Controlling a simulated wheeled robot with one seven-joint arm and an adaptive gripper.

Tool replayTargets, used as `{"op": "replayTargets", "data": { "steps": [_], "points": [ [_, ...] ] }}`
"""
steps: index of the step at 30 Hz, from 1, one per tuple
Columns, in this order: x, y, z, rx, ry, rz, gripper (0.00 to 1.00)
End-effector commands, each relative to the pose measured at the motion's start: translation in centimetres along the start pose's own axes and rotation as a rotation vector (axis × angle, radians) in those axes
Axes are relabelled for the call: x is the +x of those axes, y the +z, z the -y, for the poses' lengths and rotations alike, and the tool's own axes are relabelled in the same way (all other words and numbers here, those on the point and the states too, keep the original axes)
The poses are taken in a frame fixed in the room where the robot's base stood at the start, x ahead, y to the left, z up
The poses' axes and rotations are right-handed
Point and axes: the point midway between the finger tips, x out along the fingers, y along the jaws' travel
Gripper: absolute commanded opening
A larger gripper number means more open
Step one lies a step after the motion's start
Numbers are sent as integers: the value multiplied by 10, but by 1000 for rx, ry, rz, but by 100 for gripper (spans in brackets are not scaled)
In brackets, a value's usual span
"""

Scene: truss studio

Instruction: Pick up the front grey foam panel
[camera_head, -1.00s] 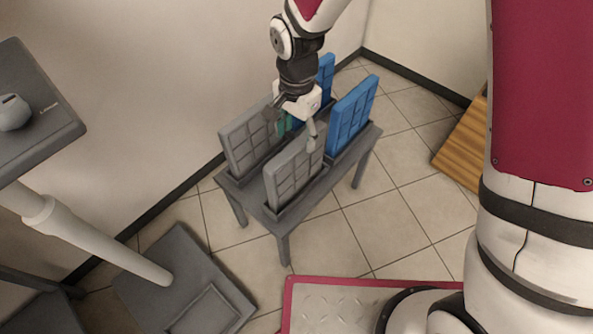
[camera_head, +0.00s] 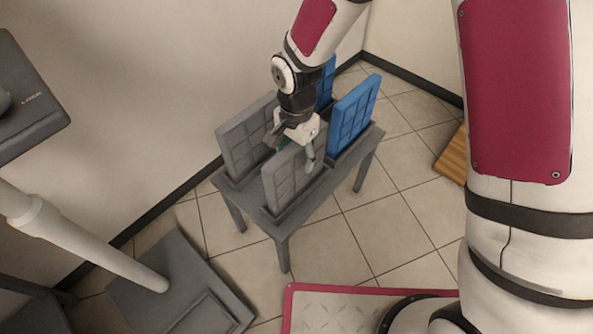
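The front grey foam panel (camera_head: 288,182) stands upright in a dark slot on the near side of a small grey table (camera_head: 274,227). My gripper (camera_head: 292,153) is over the upper right part of this panel, pointing down. One finger shows on the near face of the panel, and the other side is partly hidden behind it. The fingers look spread across the top edge; I cannot tell whether they touch it. A second grey panel (camera_head: 243,140) stands behind and to the left.
Two blue panels stand at the right end of the table, one in front (camera_head: 353,117) and one behind (camera_head: 326,84), mostly hidden by my arm. A wall is close behind the table. A grey stand (camera_head: 90,240) is at left. Tiled floor (camera_head: 390,230) is open at right.

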Motion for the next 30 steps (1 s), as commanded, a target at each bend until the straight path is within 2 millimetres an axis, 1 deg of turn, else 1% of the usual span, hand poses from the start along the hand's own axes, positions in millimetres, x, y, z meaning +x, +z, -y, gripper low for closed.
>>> {"op": "replayTargets", "data": {
  "steps": [1, 2, 3, 5, 6, 17, 22, 26, 27, 30],
  "points": [
    [0, 0, 0, 0, 0, 0, 39],
    [0, 0, 0, 0, 0, 0, 32],
    [0, 0, 0, 0, 0, 0, 23],
    [0, 0, 0, 0, 0, 0, 9],
    [0, 0, 0, 0, 0, 0, 0],
    [-3, 0, 0, 0, -1, 0, 0],
    [-17, 0, 0, 2, -2, -1, 0],
    [-36, 0, 1, 1, -3, -2, 0],
    [-42, 1, 0, 0, -3, -1, 0],
    [-39, 20, -10, -5, 2, 0, 0]
  ]
}}
